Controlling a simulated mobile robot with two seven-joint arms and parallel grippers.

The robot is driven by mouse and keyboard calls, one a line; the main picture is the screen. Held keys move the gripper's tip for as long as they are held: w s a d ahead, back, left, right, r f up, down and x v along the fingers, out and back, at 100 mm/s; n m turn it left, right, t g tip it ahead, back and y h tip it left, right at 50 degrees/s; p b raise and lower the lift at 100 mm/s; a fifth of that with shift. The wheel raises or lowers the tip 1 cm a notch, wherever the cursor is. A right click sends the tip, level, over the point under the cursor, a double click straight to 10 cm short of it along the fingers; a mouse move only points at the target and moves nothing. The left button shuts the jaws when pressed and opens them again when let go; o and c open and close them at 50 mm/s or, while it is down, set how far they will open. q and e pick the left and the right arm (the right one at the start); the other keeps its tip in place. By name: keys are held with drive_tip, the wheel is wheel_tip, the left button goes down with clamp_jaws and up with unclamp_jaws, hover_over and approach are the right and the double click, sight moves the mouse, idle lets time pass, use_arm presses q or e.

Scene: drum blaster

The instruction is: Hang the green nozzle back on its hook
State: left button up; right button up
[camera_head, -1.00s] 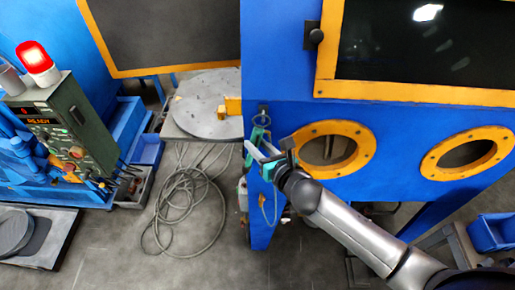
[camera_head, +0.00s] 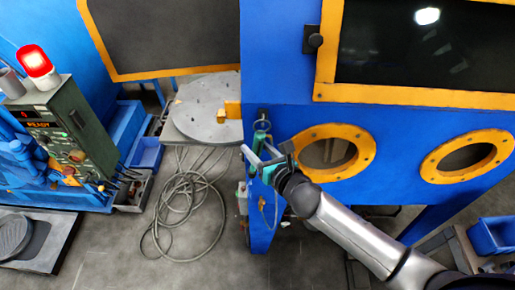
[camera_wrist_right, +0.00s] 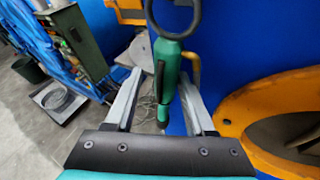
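The green nozzle (camera_head: 259,138) is at the corner of the blue cabinet, just below a dark hook bracket (camera_head: 263,113). In the right wrist view the nozzle (camera_wrist_right: 166,70) is upright, with a dark ring (camera_wrist_right: 173,18) at its top. I cannot tell whether the ring is on the hook. My right gripper (camera_head: 262,156) is at the nozzle. In the wrist view its two fingers (camera_wrist_right: 162,85) are spread, one each side of the nozzle, with gaps visible. The fingers partly hide the nozzle in the head view. My left gripper is not in view.
The blue cabinet (camera_head: 275,85) has two yellow-rimmed round ports (camera_head: 365,150) close to the right of my gripper. A yellow bracket (camera_head: 232,109) is at the left. A coiled hose (camera_head: 185,205) lies on the floor below a round turntable (camera_head: 205,105).

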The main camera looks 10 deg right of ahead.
drive_tip(key=shift+o, duration=0.9)
drive_tip(key=shift+s, duration=0.15)
drive_tip(key=v, duration=1.5)
drive_tip(key=shift+b, duration=0.45)
